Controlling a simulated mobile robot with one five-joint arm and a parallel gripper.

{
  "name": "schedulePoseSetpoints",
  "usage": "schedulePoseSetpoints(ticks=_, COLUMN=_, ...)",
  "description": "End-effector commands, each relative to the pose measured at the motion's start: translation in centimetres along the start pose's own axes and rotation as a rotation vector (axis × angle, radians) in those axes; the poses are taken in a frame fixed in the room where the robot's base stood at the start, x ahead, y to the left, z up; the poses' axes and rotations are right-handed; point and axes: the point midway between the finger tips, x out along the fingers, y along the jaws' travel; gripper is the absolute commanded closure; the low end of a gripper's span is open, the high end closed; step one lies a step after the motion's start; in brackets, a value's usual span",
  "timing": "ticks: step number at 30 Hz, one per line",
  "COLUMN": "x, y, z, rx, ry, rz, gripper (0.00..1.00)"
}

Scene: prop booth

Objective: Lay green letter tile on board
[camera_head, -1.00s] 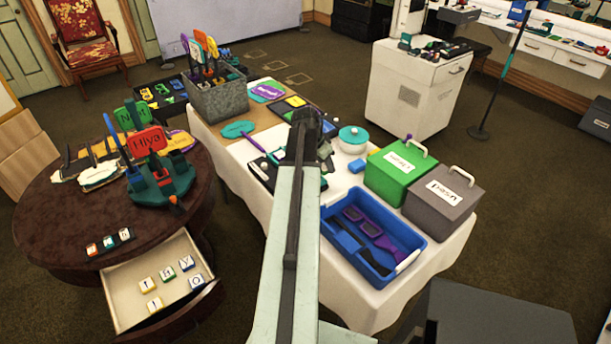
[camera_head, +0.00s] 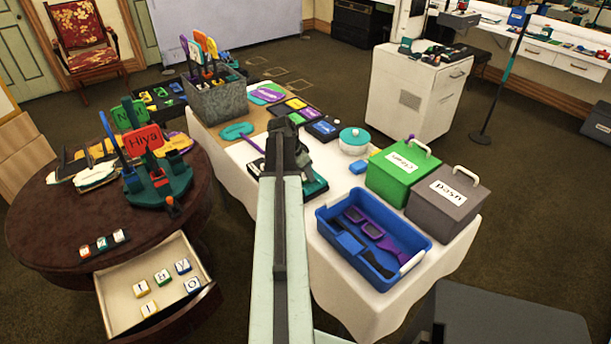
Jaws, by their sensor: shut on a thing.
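My gripper (camera_head: 303,158) is at the far end of my raised arm, over the white-covered table. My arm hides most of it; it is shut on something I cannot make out. A dark flat board (camera_head: 314,187) with a green edge lies on the table under my arm, partly hidden. I cannot tell whether the gripper touches it. Several letter tiles lie in the open drawer of the round table, among them one with green sides (camera_head: 163,277). A row of 3 tiles (camera_head: 102,243) sits on the round tabletop.
A blue bin (camera_head: 333,243) with purple and dark items stands at the table's front. A green box (camera_head: 396,170), a grey box (camera_head: 447,198) and a teal-lidded round tin (camera_head: 354,141) stand to the right. A grey holder of props (camera_head: 216,103) stands at the back left.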

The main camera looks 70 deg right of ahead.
Motion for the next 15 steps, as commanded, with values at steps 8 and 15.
schedulePoseSetpoints(ticks=8, x=0.26, y=0.03, z=0.06, rx=0.001, ry=0.0, rz=0.0, gripper=0.36)
schedulePoseSetpoints(ticks=15, x=0.23, y=0.05, z=0.02, rx=0.001, ry=0.0, rz=0.0, gripper=0.36)
